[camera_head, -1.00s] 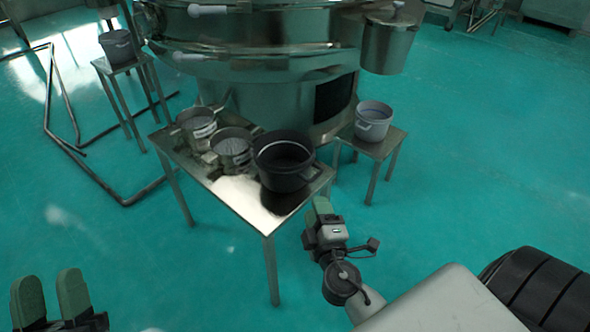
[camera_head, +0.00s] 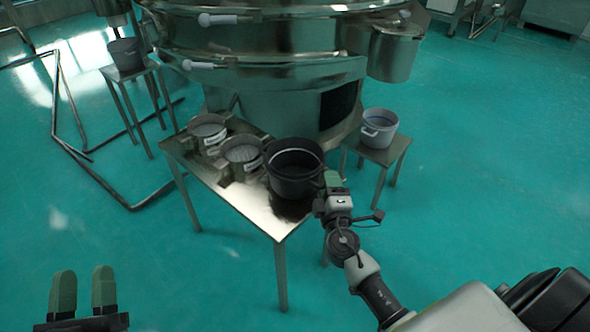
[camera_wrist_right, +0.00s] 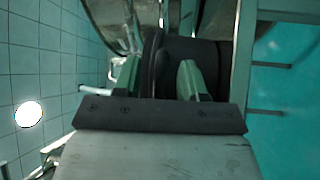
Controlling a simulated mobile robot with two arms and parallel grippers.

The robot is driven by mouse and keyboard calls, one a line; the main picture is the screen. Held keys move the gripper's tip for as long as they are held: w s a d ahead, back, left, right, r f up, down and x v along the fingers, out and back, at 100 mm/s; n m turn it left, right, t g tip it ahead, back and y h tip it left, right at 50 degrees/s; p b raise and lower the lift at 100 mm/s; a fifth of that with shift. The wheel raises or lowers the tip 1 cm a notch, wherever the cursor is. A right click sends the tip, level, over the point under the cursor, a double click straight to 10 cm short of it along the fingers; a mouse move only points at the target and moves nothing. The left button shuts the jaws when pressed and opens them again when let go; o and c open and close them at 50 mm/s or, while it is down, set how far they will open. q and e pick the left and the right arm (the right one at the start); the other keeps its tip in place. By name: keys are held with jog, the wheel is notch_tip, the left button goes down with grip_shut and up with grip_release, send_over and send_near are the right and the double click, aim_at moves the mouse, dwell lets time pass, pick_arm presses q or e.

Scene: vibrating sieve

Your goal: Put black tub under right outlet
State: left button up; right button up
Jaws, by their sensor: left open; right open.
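The black tub (camera_head: 293,184) stands upright at the right end of the steel table in the head view. My right gripper (camera_head: 332,179) is at the tub's right side. In the right wrist view my right gripper (camera_wrist_right: 160,78) has its two green fingers apart, with the tub's dark rim and wall (camera_wrist_right: 172,52) just ahead of and between them; I cannot tell whether they touch. My left gripper (camera_head: 84,292) is open and empty at the lower left, far from the tub. The right outlet (camera_head: 396,50) is the steel spout on the sieve's right side.
A grey-white tub (camera_head: 368,134) stands on a small stool (camera_head: 398,148) below the right outlet. Two steel sieve pots (camera_head: 208,127) (camera_head: 241,150) stand left of the black tub on the table (camera_head: 235,194). Another tub (camera_head: 126,55) is on a stool at the far left. The floor at right is clear.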

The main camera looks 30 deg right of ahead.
jog(key=shift+w+d+r, duration=0.1)
jog(key=shift+w+d, duration=0.05)
jog(key=shift+w, duration=0.3)
grip_shut()
jog(key=shift+r, duration=0.15)
